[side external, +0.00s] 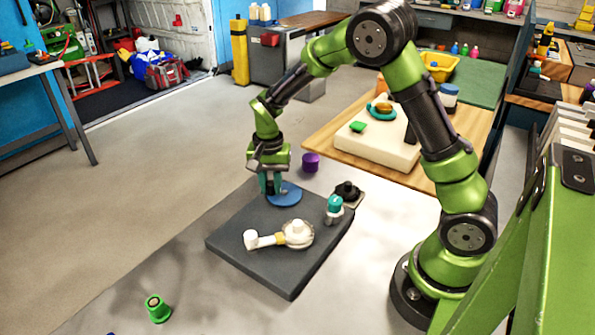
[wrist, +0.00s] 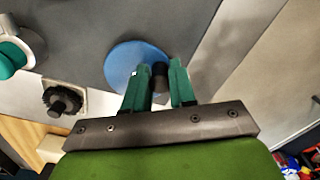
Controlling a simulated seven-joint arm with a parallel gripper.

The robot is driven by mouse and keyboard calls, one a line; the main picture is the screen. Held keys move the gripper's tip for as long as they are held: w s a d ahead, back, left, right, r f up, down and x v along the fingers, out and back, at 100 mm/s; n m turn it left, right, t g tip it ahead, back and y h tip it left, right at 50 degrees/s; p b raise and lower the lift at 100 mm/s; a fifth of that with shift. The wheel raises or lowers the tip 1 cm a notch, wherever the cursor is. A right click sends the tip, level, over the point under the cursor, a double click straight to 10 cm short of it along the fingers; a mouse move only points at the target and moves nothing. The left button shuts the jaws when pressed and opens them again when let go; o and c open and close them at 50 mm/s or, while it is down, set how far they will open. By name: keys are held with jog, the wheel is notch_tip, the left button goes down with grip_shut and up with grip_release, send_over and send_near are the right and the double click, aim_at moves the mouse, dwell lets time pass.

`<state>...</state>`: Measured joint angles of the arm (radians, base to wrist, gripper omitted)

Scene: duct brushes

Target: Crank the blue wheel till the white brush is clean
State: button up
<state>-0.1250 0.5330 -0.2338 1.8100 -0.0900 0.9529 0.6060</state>
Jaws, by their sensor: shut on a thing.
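The blue wheel (side external: 287,195) is a flat disc at the far part of a dark grey board. My gripper (side external: 270,188) points down over its left side. In the wrist view, the blue wheel (wrist: 125,62) lies beneath my gripper (wrist: 161,68), whose green fingers are shut on a small dark knob (wrist: 159,76) at the wheel's edge.
The dark board (side external: 240,238) also carries a teal-topped part (side external: 335,203). A black knobbed part (side external: 347,190) is at its right edge. The floor left of the board is clear.

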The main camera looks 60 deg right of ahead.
jog(key=shift+r, duration=0.1)
jog(key=shift+s+a, duration=0.25)
jog(key=shift+s, duration=0.3)
jog(key=shift+s+d+f, duration=0.1)
jog(key=shift+s+f, duration=0.2)
jog(key=shift+s, duration=0.3)
